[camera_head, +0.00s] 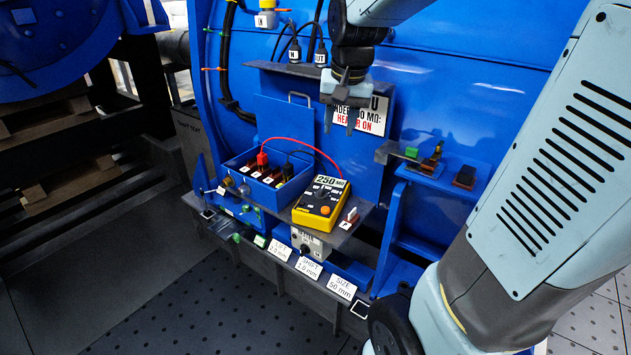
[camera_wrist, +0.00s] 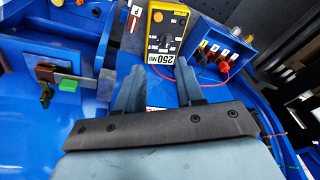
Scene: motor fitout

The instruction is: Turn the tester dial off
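The yellow tester (camera_head: 301,216) lies on a shelf, its display reading 250 MΩ. Its dark dial (camera_head: 321,194) is on its face, above an orange button (camera_head: 325,210). The dial's exact setting is too small to read. In the wrist view the tester (camera_wrist: 157,21) appears upside down beyond the fingers, with its dial (camera_wrist: 165,42) in sight. My gripper (camera_head: 339,130) hangs above and behind the tester, well apart from it. In the wrist view the gripper's fingers (camera_wrist: 159,66) are spread with nothing between them.
A blue terminal box (camera_head: 232,180) stands left of the tester, with a red lead (camera_head: 305,144) arching from it to the tester. A bracket with green and dark blocks (camera_head: 412,152) juts out at right.

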